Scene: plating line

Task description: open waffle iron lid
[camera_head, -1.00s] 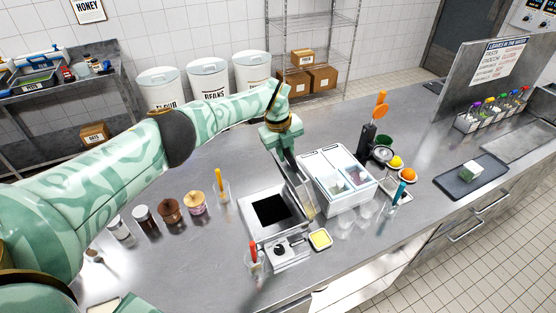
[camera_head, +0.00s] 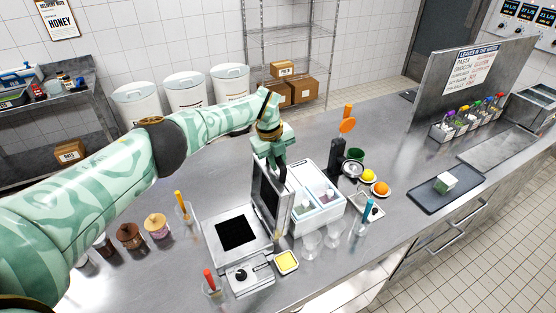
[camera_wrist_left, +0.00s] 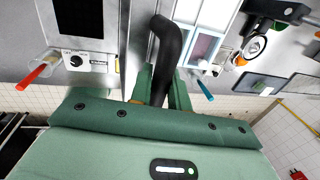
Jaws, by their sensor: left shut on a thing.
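The waffle iron (camera_head: 215,222) sits on the steel counter with its dark square lower plate showing. Its lid (camera_head: 283,219) stands raised, close to upright, on the right side of the base, with its dark inner plate facing left. My left gripper (camera_head: 276,160) is at the top of the lid. In the left wrist view it is shut on the black lid handle (camera_wrist_left: 166,60), which runs between the green fingers (camera_wrist_left: 160,92). The front panel with a knob (camera_wrist_left: 76,61) also shows there. My right gripper is not in view.
A white two-part topping bin (camera_head: 318,208) stands close to the right of the lid. Glasses (camera_head: 310,240) and a yellow dish (camera_head: 287,261) are in front. Jars (camera_head: 157,226) and a cup with an orange utensil (camera_head: 183,210) stand to the left.

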